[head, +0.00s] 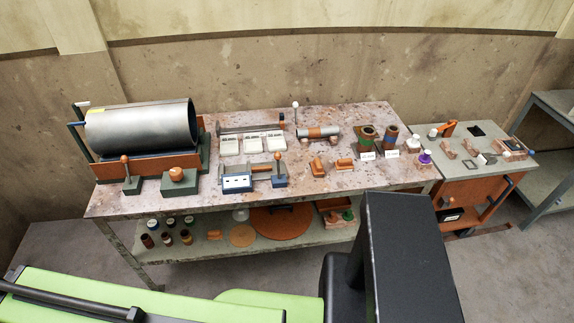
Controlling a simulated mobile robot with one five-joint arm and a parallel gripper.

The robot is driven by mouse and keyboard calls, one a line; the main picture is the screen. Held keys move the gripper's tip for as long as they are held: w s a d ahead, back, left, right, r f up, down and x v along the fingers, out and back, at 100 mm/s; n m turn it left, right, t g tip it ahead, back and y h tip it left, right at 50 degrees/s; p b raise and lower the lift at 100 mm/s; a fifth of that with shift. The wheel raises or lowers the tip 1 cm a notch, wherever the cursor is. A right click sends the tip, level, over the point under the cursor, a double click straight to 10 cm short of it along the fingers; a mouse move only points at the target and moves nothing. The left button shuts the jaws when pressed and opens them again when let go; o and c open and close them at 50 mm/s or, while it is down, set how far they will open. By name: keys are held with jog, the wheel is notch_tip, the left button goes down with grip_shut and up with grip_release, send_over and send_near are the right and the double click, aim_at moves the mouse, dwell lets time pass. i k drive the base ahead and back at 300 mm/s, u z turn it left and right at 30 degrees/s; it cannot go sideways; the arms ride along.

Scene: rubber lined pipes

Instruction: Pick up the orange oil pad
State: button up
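Several orange things are in the head view, and I cannot tell for sure which one is the oil pad. Two small orange blocks, a left one (318,167) and a right one (344,164), lie on the workbench (215,204). A rounded orange piece (176,174) sits on a dark green block left of them. On the lower shelf are a large flat orange disc (281,223), a smaller tan-orange disc (242,235) and a small orange piece (215,235). My gripper is not in view.
A large grey pipe (140,127) lies in an orange and green cradle at the bench's left. White trays (252,143), small tools and cups crowd the bench. A lower side table (425,143) with small parts stands right. Black and green parts of my body fill the foreground.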

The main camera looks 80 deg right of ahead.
aim_at(346, 164)
jog(key=u, duration=0.25)
jog(key=k, duration=2.1)
jog(key=z, duration=1)
jog(key=i, duration=1.05)
jog(key=u, duration=0.1)
